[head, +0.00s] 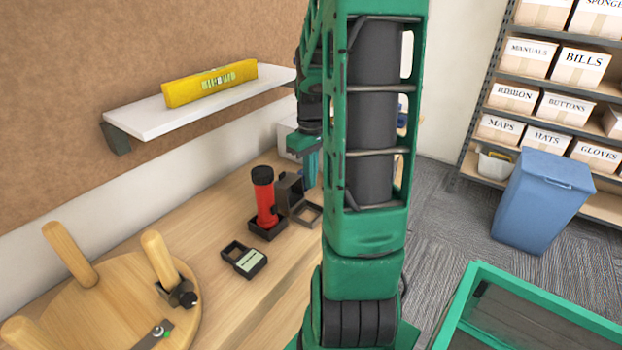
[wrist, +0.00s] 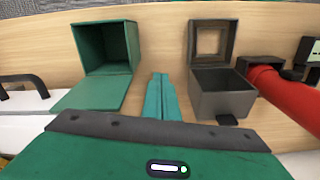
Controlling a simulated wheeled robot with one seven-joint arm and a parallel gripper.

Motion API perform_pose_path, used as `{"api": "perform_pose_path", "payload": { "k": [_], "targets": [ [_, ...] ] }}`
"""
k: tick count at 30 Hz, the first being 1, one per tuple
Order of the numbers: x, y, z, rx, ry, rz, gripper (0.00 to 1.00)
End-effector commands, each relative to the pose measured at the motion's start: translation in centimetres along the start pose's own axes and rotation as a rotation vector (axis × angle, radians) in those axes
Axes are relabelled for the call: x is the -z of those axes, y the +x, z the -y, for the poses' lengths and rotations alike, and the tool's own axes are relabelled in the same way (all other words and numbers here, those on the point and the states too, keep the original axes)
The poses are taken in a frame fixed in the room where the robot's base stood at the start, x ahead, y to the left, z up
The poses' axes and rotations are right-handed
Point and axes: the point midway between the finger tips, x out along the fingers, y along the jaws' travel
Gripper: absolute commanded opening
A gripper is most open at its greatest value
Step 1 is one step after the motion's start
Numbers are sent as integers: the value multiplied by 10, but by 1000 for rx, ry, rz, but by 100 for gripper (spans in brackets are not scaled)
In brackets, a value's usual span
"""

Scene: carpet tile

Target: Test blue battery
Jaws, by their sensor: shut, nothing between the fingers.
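No blue battery shows in either view. My gripper (head: 308,172) is shut and empty above the wooden workbench, and its teal fingers meet in the wrist view (wrist: 160,80). It is between an open green box (wrist: 105,45) on the left and an open dark grey box (wrist: 222,95) on the right. The grey box also shows in the head view (head: 290,188), partly hidden. A black device with a pale screen (head: 248,261), perhaps the tester, lies on the bench; part of it shows at the wrist view's right edge (wrist: 312,52).
A red flashlight (head: 266,202) stands in a black holder beside the grey box. An upturned wooden stool (head: 100,310) fills the bench's near left. A white shelf (head: 150,118) holds a yellow level (head: 210,84). A blue bin (head: 543,200) stands right.

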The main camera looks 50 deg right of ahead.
Motion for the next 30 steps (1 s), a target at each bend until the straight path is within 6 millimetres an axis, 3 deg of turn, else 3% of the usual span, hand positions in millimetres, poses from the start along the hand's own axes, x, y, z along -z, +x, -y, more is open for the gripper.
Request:
{"api": "perform_pose_path", "payload": {
  "k": [8,17,30],
  "targets": [
    [3,0,0,1,-1,0,0],
    [31,0,0,1,-1,0,0],
    [27,0,1,0,-1,1,0]
  ]
}}
